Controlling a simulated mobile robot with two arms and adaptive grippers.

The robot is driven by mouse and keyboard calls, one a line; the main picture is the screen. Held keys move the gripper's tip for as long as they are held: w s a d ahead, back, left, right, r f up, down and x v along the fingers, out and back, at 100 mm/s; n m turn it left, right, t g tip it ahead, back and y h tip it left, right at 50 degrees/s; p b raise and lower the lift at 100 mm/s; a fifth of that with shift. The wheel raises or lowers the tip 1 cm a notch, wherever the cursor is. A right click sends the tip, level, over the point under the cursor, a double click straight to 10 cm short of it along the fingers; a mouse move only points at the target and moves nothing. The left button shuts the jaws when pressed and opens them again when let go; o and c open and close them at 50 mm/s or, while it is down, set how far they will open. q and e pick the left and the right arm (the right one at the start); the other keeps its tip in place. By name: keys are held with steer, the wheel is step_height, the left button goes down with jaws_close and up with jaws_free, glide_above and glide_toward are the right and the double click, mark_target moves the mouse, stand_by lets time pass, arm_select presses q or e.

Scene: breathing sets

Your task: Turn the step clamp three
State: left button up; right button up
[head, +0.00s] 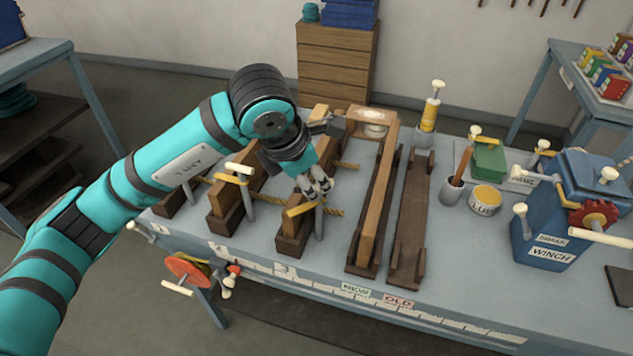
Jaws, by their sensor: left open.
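Three wooden step clamps stand in a row on the bench. The rightmost, step clamp three, has a dark wooden base (290,246) and a yellow bar (304,209) on a grey post. A length of rope lies beside its bar. My left gripper (317,194) is open, pointing down right over the bar and post. I cannot tell whether its fingers touch the clamp. The middle clamp's handle (240,168) has a white knob and sits to the left of my gripper. My left forearm hides part of the leftmost clamp. My right gripper is out of view.
Long wooden pieces marked NEW (371,215) and OLD (410,215) lie right of the clamps. A blue winch (545,240), a glue pot (485,200) and a green box (489,157) stand further right. A red handwheel (187,269) hangs at the bench front.

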mark_target(316, 187)
arm_select(q)
steer(key=p+x, duration=0.1)
steer(key=x, duration=0.5)
steer(key=shift+c, duration=0.5)
jaws_close()
steer(key=shift+w+r, duration=0.1)
